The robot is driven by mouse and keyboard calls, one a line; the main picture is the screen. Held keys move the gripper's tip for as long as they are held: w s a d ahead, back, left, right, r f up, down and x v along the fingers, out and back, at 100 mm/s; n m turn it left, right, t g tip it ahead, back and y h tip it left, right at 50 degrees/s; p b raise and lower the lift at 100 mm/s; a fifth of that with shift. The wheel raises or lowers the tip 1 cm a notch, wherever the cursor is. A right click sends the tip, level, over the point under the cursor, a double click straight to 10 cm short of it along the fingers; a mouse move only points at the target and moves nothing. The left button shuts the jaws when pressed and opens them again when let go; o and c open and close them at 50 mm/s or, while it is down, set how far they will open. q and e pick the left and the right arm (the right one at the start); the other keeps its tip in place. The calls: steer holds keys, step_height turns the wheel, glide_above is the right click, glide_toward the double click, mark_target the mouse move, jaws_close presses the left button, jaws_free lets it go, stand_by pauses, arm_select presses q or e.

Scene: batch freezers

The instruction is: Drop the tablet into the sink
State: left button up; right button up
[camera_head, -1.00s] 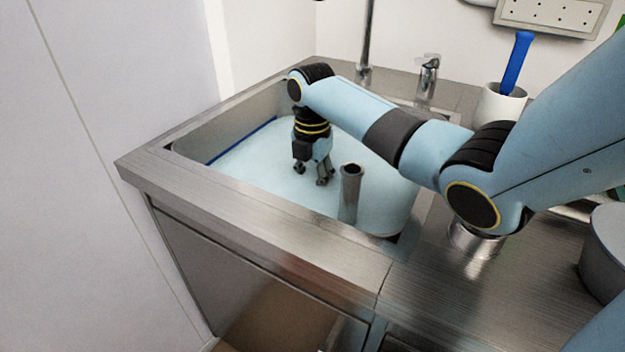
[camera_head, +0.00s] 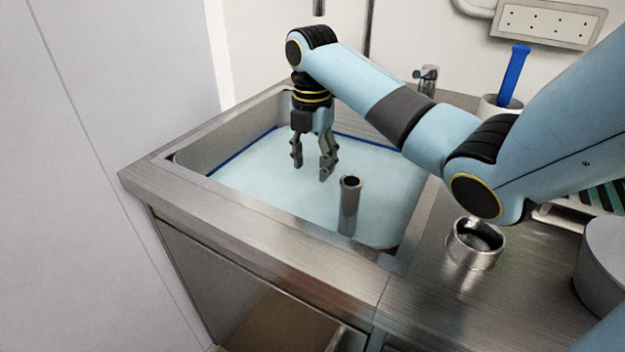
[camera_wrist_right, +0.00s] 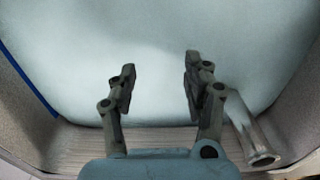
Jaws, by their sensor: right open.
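The steel sink (camera_head: 255,222) is set in the counter and holds pale blue liquid (camera_head: 265,175). My right gripper (camera_head: 311,168) hangs pointing down over the sink, above the liquid, with its fingers apart. In the right wrist view the right gripper (camera_wrist_right: 160,68) has nothing between its fingertips, and the pale liquid (camera_wrist_right: 160,35) lies behind them. I see no tablet in either view. Whether it lies under the cloudy liquid I cannot tell. My left gripper is out of view.
An upright steel pipe (camera_head: 349,208) stands in the sink's near right part, close to the gripper. An open metal cup (camera_head: 474,245) stands on the counter to the right. A white container (camera_head: 493,106) with a blue-handled tool (camera_head: 514,75) and a faucet (camera_head: 428,80) are behind.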

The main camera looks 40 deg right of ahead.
step_height(320, 180, up, 5)
stand_by(0.7)
